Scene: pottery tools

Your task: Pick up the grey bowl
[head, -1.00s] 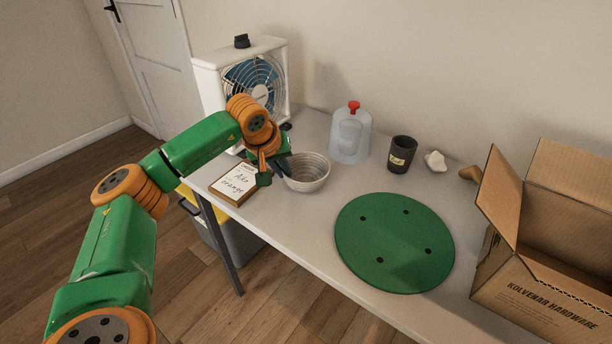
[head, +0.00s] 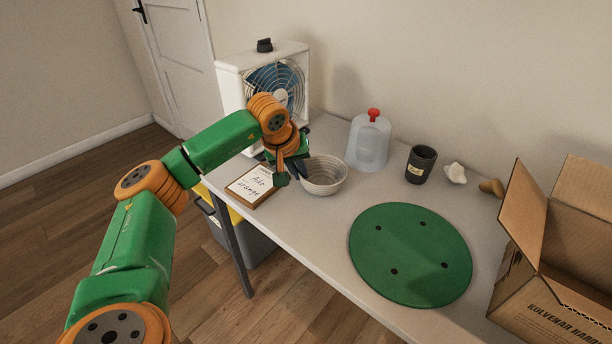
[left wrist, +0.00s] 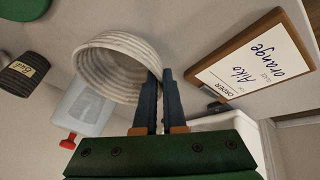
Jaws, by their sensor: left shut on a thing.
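The grey bowl (head: 325,178) is a pale, ribbed bowl standing upright on the table, right of the clipboard. It also shows in the left wrist view (left wrist: 110,65). My left gripper (head: 300,172) is at the bowl's left rim. In the left wrist view its two dark blue fingers (left wrist: 160,88) are close together, with the bowl's wall between or right at them. It is shut on the bowl's rim. I cannot tell whether the bowl is clear of the table. My right gripper is not in view.
A clipboard with an order card (head: 250,186) lies left of the bowl. A box fan (head: 265,85) stands behind. A clear jug with a red cap (head: 369,145), a dark cup (head: 420,164), a green round board (head: 410,255) and an open cardboard box (head: 545,250) are to the right.

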